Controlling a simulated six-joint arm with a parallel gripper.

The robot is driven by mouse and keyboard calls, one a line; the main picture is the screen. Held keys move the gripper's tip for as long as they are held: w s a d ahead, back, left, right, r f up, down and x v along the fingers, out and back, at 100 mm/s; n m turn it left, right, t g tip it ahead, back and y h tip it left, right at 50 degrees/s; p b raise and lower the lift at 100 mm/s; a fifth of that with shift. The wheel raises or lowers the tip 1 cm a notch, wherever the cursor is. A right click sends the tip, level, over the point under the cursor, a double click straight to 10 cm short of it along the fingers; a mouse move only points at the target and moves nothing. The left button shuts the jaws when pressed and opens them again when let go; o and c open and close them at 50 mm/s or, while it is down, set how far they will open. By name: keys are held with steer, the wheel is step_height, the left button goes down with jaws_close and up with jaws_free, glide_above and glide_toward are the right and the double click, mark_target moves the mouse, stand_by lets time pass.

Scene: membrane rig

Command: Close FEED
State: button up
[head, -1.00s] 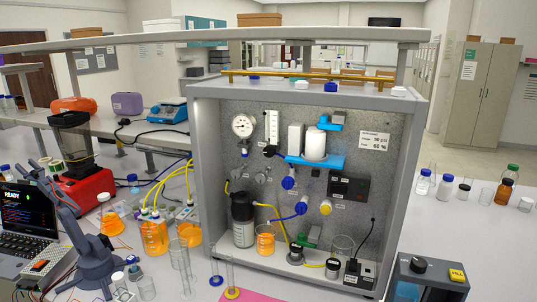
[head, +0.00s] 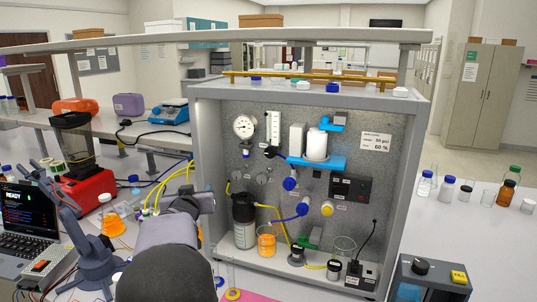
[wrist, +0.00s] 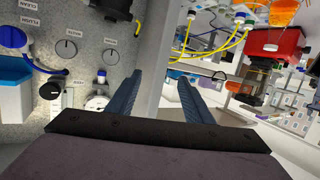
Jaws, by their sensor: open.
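The rig panel (head: 350,220) stands upright in its grey frame in the head view. It carries a gauge (head: 244,126), a black knob (head: 270,152), two grey dials (head: 262,171) and blue handles (head: 289,183). In the upside-down wrist view the grey dials (wrist: 67,49), black knob (wrist: 50,90) and gauge (wrist: 97,103) are left of the fingers. I cannot read which control is FEED. My gripper (wrist: 158,80) is open and empty, its fingers apart across the view of the frame's side edge. In the head view my gripper is low at the frame's left side, touching no control visibly.
The frame's left side wall (head: 207,165) stands close to my gripper. A bottle (head: 243,222) and a beaker of orange liquid (head: 266,240) stand inside the rig. Yellow tubes (head: 165,185) lie to the left, and a red device (head: 85,185) stands beyond them.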

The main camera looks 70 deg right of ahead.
mark_target(269, 154)
steer(key=s+d+r+m+g+h, duration=0.25)
steer(key=s+d+r, duration=0.2)
steer(key=s, duration=0.35)
steer(key=s+d+r+m+g+h, duration=0.2)
steer(key=s+d+r+m+g, duration=0.15)
steer(key=s+d, duration=0.4)
steer(key=shift+n+g, duration=0.3)
steer(key=shift+n, duration=0.2)
steer(key=shift+s+d+f+p, duration=0.15)
steer(key=shift+d+p, duration=0.4)
steer(key=shift+d, duration=0.4)
steer(key=shift+s+d+f+p, duration=0.1)
steer(key=shift+d+p, duration=0.5)
steer(key=shift+d, duration=0.4)
steer(key=shift+s+d+f+p, duration=0.15)
steer(key=shift+d+p, duration=0.4)
steer(key=shift+d, duration=0.4)
steer(key=c, duration=1)
